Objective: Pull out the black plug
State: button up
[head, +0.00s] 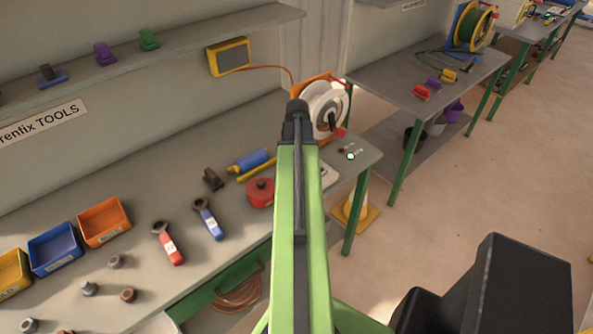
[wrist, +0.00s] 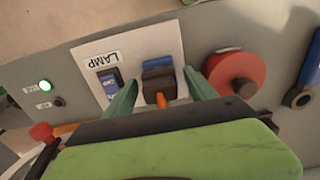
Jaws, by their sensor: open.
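The black plug (wrist: 158,77) sits on a white plate (wrist: 136,44) marked LAMP in the wrist view, with an orange cable (wrist: 161,101) at its near side. A blue switch (wrist: 110,82) is on the plate just left of it. My gripper (wrist: 162,80) is open, with one green finger on each side of the plug. I cannot tell whether either finger touches it. In the head view my green arm hides the plug and the gripper; only a bit of the white plate (head: 329,176) shows to the arm's right.
A red round object (wrist: 235,72) stands close beside the right finger. A lit green lamp (wrist: 45,86) is at the left. In the head view, a white cable reel (head: 322,105) stands behind my arm, and wrenches (head: 166,243) and bins (head: 104,222) lie along the bench.

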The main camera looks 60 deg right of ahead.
grip_shut()
dwell(0.4)
jog(key=shift+r, duration=0.15)
jog(key=shift+r+p, duration=2.9)
jog(key=shift+p, duration=0.15)
